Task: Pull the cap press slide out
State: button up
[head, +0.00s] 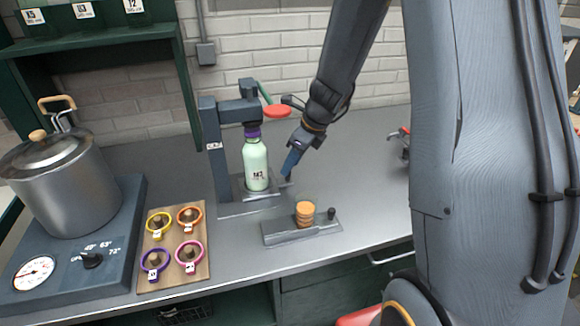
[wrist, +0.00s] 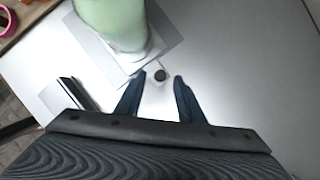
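The cap press (head: 212,150) stands on the counter, with a red-ended lever (head: 277,111) at its top right. A pale green bottle (head: 257,165) with a purple cap stands upright on the slide (head: 240,190) under the press head. In the wrist view the bottle (wrist: 118,22) stands on the slide plate (wrist: 122,58), and a small dark knob (wrist: 160,75) sticks out at its edge. My gripper (head: 288,172) is right of the bottle, pointing down. In the wrist view my gripper (wrist: 157,79) is open, with the knob between its fingertips; contact cannot be told.
A grey holder (head: 285,236) with stacked orange discs (head: 305,214) sits in front of the press. A wooden board (head: 172,275) with several coloured rings lies at left, beside a steel pot (head: 62,190) on a heater.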

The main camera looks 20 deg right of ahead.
jog(key=shift+x, duration=1.3)
grip_shut()
jog(key=shift+d, duration=0.15)
